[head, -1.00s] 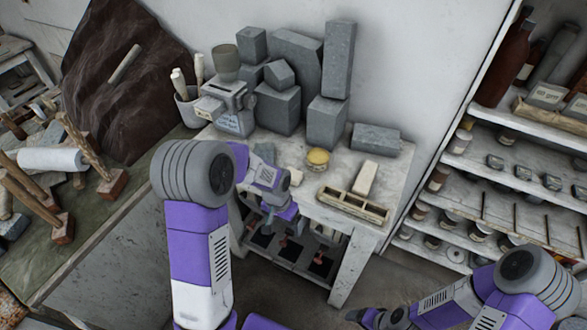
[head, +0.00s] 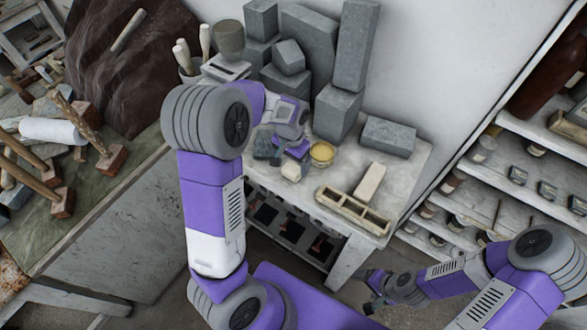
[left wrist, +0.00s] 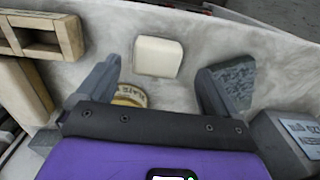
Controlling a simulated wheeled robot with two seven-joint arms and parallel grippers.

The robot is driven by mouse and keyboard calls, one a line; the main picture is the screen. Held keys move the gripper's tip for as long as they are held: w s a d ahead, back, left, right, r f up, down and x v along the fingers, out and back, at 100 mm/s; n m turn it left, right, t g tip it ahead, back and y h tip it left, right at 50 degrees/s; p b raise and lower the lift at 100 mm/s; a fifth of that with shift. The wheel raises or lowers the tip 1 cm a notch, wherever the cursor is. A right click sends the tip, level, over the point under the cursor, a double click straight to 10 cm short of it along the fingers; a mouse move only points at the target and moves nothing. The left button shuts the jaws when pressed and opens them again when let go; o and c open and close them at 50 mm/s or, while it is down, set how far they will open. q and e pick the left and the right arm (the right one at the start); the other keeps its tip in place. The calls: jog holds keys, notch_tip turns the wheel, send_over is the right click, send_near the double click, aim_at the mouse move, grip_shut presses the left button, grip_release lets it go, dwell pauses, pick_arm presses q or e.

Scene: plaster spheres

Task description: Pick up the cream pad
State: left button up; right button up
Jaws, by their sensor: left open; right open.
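The cream pad (head: 292,172) lies on the pale worktable, just in front of my left gripper in the head view. In the left wrist view it is a rounded cream square (left wrist: 158,57), lying flat. My left gripper (head: 284,156) is open above the tabletop. In the left wrist view its two fingers (left wrist: 159,70) stand on either side of the pad's line, with the pad showing beyond and between them, not gripped. My right gripper (head: 372,291) is open and empty, low in front of the table.
A round tin with a yellow top (head: 321,153) stands close by the pad; it is partly hidden in the left wrist view (left wrist: 130,96). A small grey block (left wrist: 237,82) lies beside the right finger there. A wooden divided tray (head: 352,213) bears a cream bar. Grey blocks stand behind.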

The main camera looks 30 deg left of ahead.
aim_at(292, 169)
pick_arm(q)
notch_tip(292, 169, down, 4)
jog(key=shift+w+d+f, duration=0.1)
jog(key=shift+d+f, duration=0.05)
jog(key=shift+f, duration=0.05)
jog(key=shift+c, duration=0.4)
jog(key=c, duration=0.9)
